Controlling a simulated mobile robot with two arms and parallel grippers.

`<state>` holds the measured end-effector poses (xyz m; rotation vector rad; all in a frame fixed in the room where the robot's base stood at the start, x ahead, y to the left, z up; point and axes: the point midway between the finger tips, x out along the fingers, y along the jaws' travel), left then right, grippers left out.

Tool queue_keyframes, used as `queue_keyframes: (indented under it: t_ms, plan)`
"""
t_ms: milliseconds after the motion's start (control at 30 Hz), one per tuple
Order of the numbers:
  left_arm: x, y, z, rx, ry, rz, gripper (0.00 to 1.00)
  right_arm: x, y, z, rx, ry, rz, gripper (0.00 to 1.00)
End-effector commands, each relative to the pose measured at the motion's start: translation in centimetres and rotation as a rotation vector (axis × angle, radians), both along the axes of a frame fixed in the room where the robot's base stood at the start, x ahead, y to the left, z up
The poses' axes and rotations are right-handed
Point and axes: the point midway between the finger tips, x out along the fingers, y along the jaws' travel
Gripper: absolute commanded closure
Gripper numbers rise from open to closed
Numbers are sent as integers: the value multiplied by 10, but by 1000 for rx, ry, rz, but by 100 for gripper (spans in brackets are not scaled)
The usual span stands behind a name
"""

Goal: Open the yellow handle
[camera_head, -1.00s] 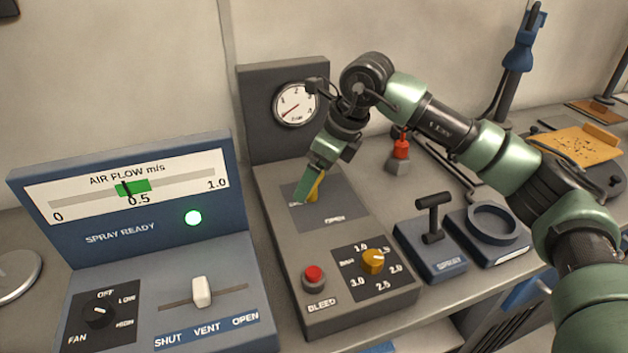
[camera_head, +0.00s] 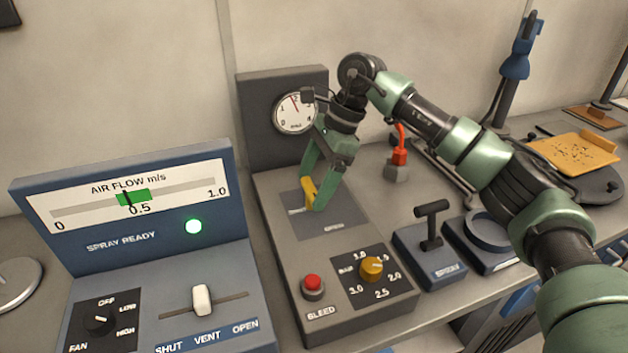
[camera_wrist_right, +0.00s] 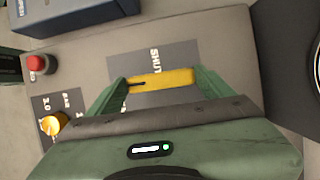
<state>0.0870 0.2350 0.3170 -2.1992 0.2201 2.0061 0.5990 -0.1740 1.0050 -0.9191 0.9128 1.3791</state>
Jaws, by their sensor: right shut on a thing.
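The yellow handle (camera_head: 307,188) sits on a dark plate (camera_head: 345,222) on the grey gauge panel. The plate's OPEN label shows at its lower right. My right gripper (camera_head: 314,193) is shut on the handle from above, and its green fingers hide part of it. In the right wrist view the handle (camera_wrist_right: 168,80) lies crosswise between the two fingertips (camera_wrist_right: 160,84), with the word SHUT beside it on the plate. The round gauge (camera_head: 295,112) behind has its needle pointing nearly straight up. My left gripper is out of view.
The same panel carries a red BLEED button (camera_head: 313,283) and an orange knob (camera_head: 371,269). At the left stands a blue air flow panel (camera_head: 120,225) with a lit green lamp. A SPRAY lever (camera_head: 432,228) and a ring holder (camera_head: 490,230) stand to the right.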

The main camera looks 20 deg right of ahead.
Motion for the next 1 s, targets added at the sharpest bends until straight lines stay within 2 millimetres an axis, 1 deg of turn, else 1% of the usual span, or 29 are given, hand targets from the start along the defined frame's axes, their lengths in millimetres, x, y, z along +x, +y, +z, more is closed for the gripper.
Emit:
queue_keyframes:
  t_ms: [33,600,633,667,700,900,1000]
  plan:
    - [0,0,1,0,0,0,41,2,0,3,2,-6,8,59]
    - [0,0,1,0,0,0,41,2,0,3,1,-8,41,59]
    - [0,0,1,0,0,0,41,2,0,3,1,-8,41,13]
    - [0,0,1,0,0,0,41,2,0,3,1,-8,41,4]
    - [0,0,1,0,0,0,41,2,0,3,1,-8,41,0]
    - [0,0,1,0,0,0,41,1,0,1,0,-5,40,0]
    - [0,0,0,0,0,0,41,2,-2,6,0,-5,39,0]
